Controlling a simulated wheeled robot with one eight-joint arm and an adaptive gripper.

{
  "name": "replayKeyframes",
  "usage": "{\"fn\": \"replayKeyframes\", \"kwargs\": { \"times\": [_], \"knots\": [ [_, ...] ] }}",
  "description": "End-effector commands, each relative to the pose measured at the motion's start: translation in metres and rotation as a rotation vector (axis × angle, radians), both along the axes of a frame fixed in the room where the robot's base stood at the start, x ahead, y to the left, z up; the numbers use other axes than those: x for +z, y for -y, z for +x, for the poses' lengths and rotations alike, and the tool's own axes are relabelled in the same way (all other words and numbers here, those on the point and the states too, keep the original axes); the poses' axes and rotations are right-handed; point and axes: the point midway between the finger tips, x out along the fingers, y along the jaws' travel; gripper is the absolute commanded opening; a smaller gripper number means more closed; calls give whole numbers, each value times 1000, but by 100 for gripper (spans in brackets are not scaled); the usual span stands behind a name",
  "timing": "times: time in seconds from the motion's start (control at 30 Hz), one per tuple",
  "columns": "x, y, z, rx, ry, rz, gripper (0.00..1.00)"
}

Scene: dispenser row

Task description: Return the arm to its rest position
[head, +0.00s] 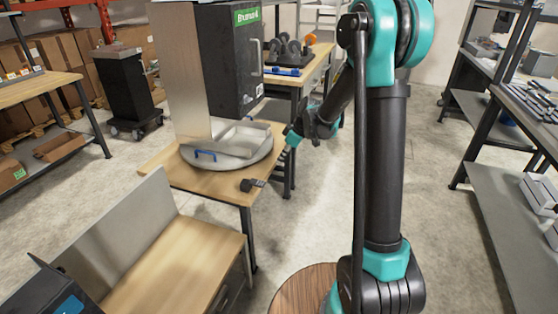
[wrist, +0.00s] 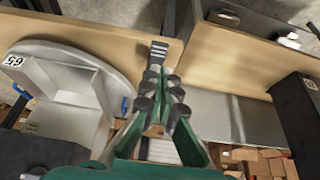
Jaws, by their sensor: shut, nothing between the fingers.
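My arm reaches out in the head view, and my gripper (head: 287,148) hangs by the right edge of a wooden table (head: 215,190). In the wrist view my gripper (wrist: 160,82) has its green fingers with dark pads together, with nothing between them. A small black ribbed object (wrist: 158,50) lies on the wood just beyond the fingertips. A small black object on the tabletop also shows in the head view (head: 250,185), apart from the gripper.
A tall dispenser (head: 235,62) stands over a round grey plate (head: 190,155) with a tray and a blue handle (head: 205,155). A wooden bench (head: 165,265) is in front. Shelves (head: 500,190) stand at right. Open floor (head: 310,220) lies between.

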Motion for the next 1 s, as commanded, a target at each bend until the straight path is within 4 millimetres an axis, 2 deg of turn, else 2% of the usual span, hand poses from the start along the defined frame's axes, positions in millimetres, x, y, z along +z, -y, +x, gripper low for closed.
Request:
{"fn": "replayKeyframes", "kwargs": {
  "times": [0.2, 0.37, 0.5, 0.7, 1.0],
  "knots": [
    [1, 1, -2, -8, -1, -2, 0],
    [10, 19, -24, -104, -19, -17, 0],
    [21, 49, -65, -278, -48, -40, 0],
    [27, 92, -130, -555, -77, -64, 0],
    [14, 148, -230, -961, -86, -69, 0]
  ]
}}
